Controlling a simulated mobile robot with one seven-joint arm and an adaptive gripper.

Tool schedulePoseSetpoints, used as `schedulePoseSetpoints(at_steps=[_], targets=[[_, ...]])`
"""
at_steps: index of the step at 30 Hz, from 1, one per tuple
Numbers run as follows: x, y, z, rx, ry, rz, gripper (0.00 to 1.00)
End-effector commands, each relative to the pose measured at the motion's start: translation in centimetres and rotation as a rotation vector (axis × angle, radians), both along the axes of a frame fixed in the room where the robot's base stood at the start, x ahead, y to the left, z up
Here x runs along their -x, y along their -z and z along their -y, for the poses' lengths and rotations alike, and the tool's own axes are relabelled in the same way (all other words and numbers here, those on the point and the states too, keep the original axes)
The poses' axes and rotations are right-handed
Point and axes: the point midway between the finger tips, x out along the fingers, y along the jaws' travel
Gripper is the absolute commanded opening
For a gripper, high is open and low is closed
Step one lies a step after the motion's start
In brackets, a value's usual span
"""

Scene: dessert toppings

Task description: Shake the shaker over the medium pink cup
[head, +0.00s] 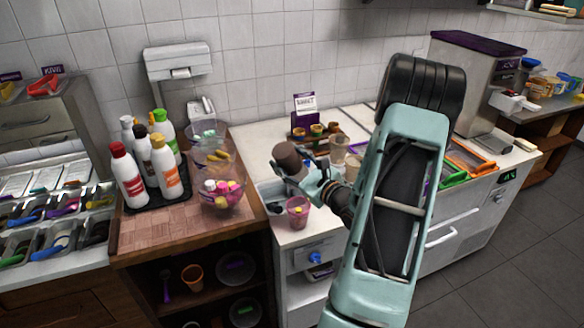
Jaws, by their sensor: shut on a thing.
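A brown shaker (288,155) is held at the end of my arm, tilted with its broad brown end up and to the left. My gripper (299,176) is shut on it, and its fingers hide part of it. A pink see-through cup (298,212) stands upright on the white counter, below and slightly right of the shaker. The cup has something light and yellow inside. The shaker and the cup are apart. I cannot tell from this one view whether the shaker is straight above the cup.
A dark tray (130,207) with several sauce bottles stands on the wooden counter at left, beside clear bowls of colourful pieces (221,195). A clear cup (338,150) and a small sign (306,103) stand behind my gripper. My arm hides part of the right counter.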

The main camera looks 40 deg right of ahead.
Motion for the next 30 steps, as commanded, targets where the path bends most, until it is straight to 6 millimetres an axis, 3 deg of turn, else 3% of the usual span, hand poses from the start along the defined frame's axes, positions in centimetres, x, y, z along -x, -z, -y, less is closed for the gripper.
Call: schedulePoseSetpoints(at_steps=[1, 21, 30], targets=[[0.0, -0.8, 0.0, 0.001, 0.000, 0.002, 0.13], [0.0, -5.1, 0.1, 0.002, 0.001, 0.003, 0.13], [0.0, -5.8, 0.0, 0.001, 0.000, 0.001, 0.13]])
